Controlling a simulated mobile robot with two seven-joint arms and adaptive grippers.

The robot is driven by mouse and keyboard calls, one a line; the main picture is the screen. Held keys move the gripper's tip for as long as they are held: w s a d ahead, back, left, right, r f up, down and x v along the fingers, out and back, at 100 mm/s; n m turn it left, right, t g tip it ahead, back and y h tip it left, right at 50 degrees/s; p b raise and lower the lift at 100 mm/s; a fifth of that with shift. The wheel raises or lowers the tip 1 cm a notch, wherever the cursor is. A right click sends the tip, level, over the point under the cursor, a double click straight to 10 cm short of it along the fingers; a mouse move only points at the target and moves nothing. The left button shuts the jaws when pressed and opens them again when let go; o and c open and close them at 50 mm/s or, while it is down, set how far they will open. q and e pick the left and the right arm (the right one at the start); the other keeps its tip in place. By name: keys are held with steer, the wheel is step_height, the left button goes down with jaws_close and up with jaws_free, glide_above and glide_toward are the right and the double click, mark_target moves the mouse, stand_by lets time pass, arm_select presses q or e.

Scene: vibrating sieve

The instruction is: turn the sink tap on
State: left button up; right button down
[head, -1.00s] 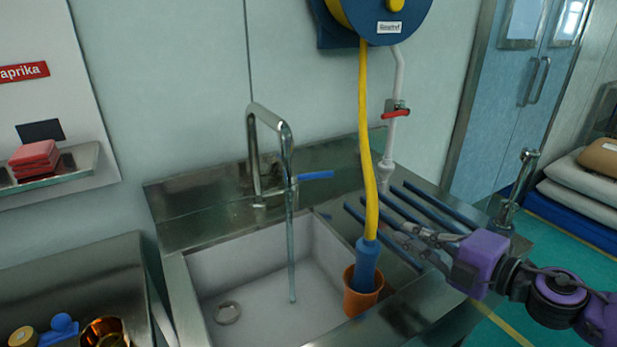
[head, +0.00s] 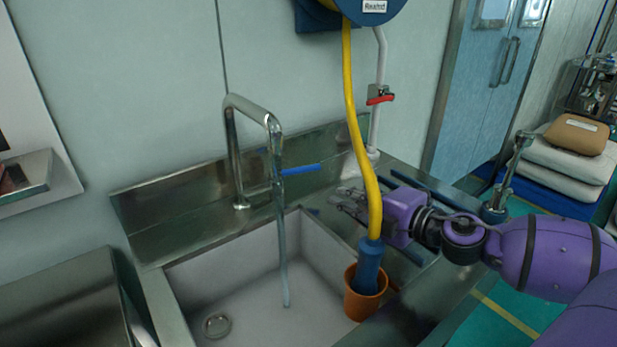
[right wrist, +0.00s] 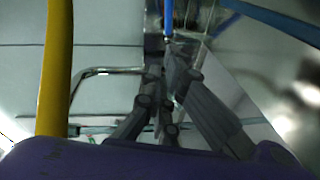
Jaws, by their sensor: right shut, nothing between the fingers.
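The chrome tap (head: 235,150) stands at the back of the sink (head: 240,285). Its blue lever (head: 300,169) points right; the lever also shows at the top of the right wrist view (right wrist: 168,18). A thin grey-blue stream, looking like water (head: 284,255), runs from the spout down into the basin. My right gripper (head: 338,206) is shut and empty, below and right of the lever and apart from it. The yellow hose partly covers it in the head view. Its dark fingers point toward the lever in the wrist view. My left gripper is not in view.
A yellow hose (head: 357,120) hangs from the blue reel (head: 372,10) into an orange pot (head: 352,300), close in front of my right gripper. A white pipe with a red valve handle (head: 381,99) rises behind. Blue bars (head: 425,187) lie on the drainboard.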

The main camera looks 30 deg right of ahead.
steer(key=b, duration=0.1)
glide_toward(296, 170)
steer(key=a+r, duration=0.1)
steer(key=a, duration=0.3)
steer(key=w, duration=0.1)
steer(key=d, duration=0.1)
steer(key=w, duration=0.1)
steer(key=shift+w+d+f+b, duration=0.25)
steer(key=shift+w+f+b, duration=0.05)
steer(key=shift+w+f, duration=0.1)
steer(key=shift+w+d, duration=0.2)
steer(key=shift+w, duration=0.2)
steer(key=shift+f, duration=0.2)
steer(key=n+y+b, duration=0.1)
steer(key=b, duration=0.1)
steer(key=d+n+g+y+b, duration=0.1)
steer(key=b, duration=0.2)
steer(key=shift+w+f+y, duration=0.25)
steer(key=shift+w+y, duration=0.05)
steer(key=shift+w, duration=0.05)
steer(key=shift+w+d+r+p, duration=0.45)
steer(key=shift+d+r+p, duration=0.15)
steer(key=shift+p, duration=0.2)
steer(key=shift+w, duration=0.2)
steer(key=shift+f, duration=0.2)
